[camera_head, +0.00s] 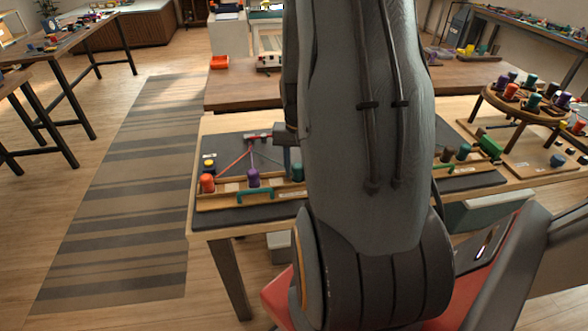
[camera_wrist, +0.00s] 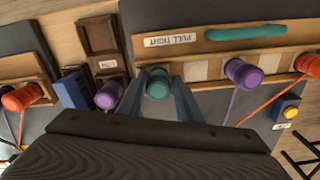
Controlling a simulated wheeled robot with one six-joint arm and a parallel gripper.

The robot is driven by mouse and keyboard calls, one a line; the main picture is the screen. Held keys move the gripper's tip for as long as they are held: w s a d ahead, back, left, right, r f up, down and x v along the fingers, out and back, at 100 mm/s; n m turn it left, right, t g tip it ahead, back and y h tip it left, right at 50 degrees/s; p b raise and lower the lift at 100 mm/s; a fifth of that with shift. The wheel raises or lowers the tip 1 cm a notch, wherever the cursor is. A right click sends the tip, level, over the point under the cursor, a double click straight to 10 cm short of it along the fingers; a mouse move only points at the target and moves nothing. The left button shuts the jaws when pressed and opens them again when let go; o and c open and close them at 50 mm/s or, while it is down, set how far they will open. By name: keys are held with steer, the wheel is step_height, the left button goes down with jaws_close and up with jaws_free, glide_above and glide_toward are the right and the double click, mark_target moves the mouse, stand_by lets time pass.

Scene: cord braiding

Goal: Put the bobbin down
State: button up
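A teal bobbin (camera_wrist: 158,84) is between the two fingers of my gripper (camera_wrist: 158,92) in the wrist view. The fingertips lie close against both its sides, and the gripper looks shut on it. The bobbin is at the end of the wooden rack (camera_wrist: 212,72), next to the pale slots; its underside is hidden. In the head view the teal bobbin (camera_head: 297,172) is at the rack's right end, partly behind my arm. A purple bobbin (camera_wrist: 242,73) and an orange bobbin (camera_wrist: 308,65) sit further along the rack, with cords running from them.
A teal handle (camera_wrist: 245,32) lies along the rack by the "PULL TIGHT" label (camera_wrist: 170,40). Another purple bobbin (camera_wrist: 108,95), a blue block (camera_wrist: 73,90) and a brown tray (camera_wrist: 98,36) are close on the other side. A round stand (camera_head: 520,104) holds several bobbins at right.

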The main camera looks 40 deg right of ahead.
mark_target(297, 167)
steer(key=shift+s+a+f, duration=0.2)
steer(key=shift+s+f, duration=0.25)
steer(key=shift+d+r, duration=0.1)
steer(key=shift+r, duration=0.2)
steer(key=shift+w+d+r, duration=0.15)
steer(key=shift+d+r, duration=0.6)
steer(key=shift+r, duration=0.05)
steer(key=r, duration=0.1)
steer(key=a+r, duration=0.1)
steer(key=r, duration=0.3)
steer(key=shift+w+a+b, duration=0.2)
steer(key=shift+a+b, duration=0.15)
step_height(297, 167, up, 6)
steer(key=f, duration=0.1)
steer(key=s+a+f+n+t, duration=0.1)
steer(key=a+n, duration=0.8)
steer(key=a, duration=1.4)
steer(key=shift+s+a+f+b, duration=0.4)
steer(key=shift+s+b, duration=0.05)
steer(key=shift+s, duration=0.35)
